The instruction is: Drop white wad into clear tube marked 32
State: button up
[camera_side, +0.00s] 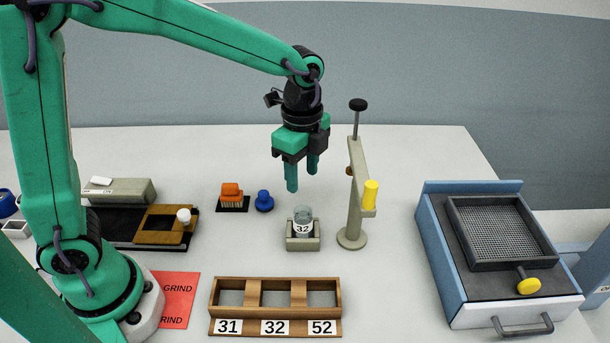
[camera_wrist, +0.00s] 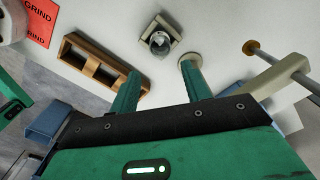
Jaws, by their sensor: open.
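The clear tube (camera_side: 303,213) marked 32 stands upright in a small grey-beige holder (camera_side: 303,244). In the wrist view the tube (camera_wrist: 159,41) is seen from above, with a pale patch in its mouth; I cannot tell whether this is the wad or a reflection. No white wad is clearly identifiable; a small round white thing (camera_side: 183,215) sits on the brown wooden board at left, and I cannot tell whether it is a knob. My gripper (camera_side: 302,178) is open, fingers pointing down, above the tube and apart from it. Nothing shows between its fingers (camera_wrist: 160,82).
A stand (camera_side: 352,238) with a yellow handle rises close right of the tube. A wooden rack (camera_side: 275,315) labelled 31, 32, 52 lies in front. An orange brush (camera_side: 231,191) and blue knob (camera_side: 264,201) are at left. A blue box (camera_side: 470,300) with a mesh tray stands right.

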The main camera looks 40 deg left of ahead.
jog(key=s+a+r+n+t, duration=0.2)
jog(key=s+a+r+n, duration=0.2)
jog(key=s+n, duration=0.4)
jog(key=s+a+r+n+t, duration=0.3)
jog(key=s+a+n, duration=0.4)
jog(key=n, duration=0.1)
jog(key=shift+s+a+r+t, duration=0.15)
jog(key=shift+s+r+t, duration=0.15)
jog(key=shift+s+r, duration=0.1)
